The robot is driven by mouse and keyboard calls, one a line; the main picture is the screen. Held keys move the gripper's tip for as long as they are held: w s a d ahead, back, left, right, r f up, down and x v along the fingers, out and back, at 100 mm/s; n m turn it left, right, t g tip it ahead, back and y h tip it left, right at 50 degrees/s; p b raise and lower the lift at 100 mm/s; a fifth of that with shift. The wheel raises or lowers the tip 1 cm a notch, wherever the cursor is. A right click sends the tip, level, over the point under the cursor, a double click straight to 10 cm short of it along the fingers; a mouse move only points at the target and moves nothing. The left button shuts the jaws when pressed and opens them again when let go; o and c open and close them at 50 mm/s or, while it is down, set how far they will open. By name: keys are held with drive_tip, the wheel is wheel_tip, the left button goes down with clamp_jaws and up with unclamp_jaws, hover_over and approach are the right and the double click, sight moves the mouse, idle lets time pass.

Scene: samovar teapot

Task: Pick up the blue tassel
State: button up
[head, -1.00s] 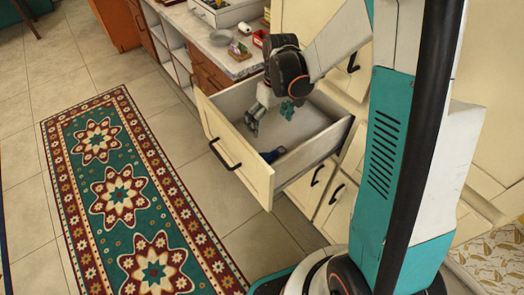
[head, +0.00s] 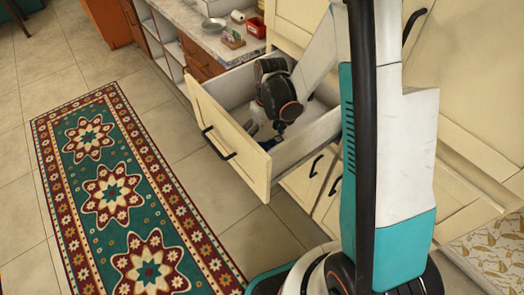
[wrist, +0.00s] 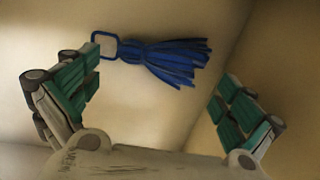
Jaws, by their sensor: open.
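The blue tassel (wrist: 168,62) lies on the drawer floor in the wrist view, its square loop to the left and its strands spread to the right. In the head view a bit of the blue tassel (head: 268,143) shows low inside the open drawer (head: 228,143). My gripper (wrist: 158,105) is open and empty, its teal-padded fingers wide apart. The tassel lies beyond the fingers, between their directions, with the loop near the left finger. I cannot tell whether that finger touches the loop. In the head view my arm hides most of the gripper.
The cream drawer walls stand close around my gripper; a corner (wrist: 240,50) shows at the right in the wrist view. A counter (head: 215,38) with a red box (head: 256,27) and a small bowl is behind. A patterned rug (head: 108,190) lies on open floor at left.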

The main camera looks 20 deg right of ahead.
wheel_tip(320, 180, down, 2)
drive_tip(key=shift+a+f+b, duration=0.1)
drive_tip(key=shift+b, duration=0.2)
drive_tip(key=c, duration=0.9)
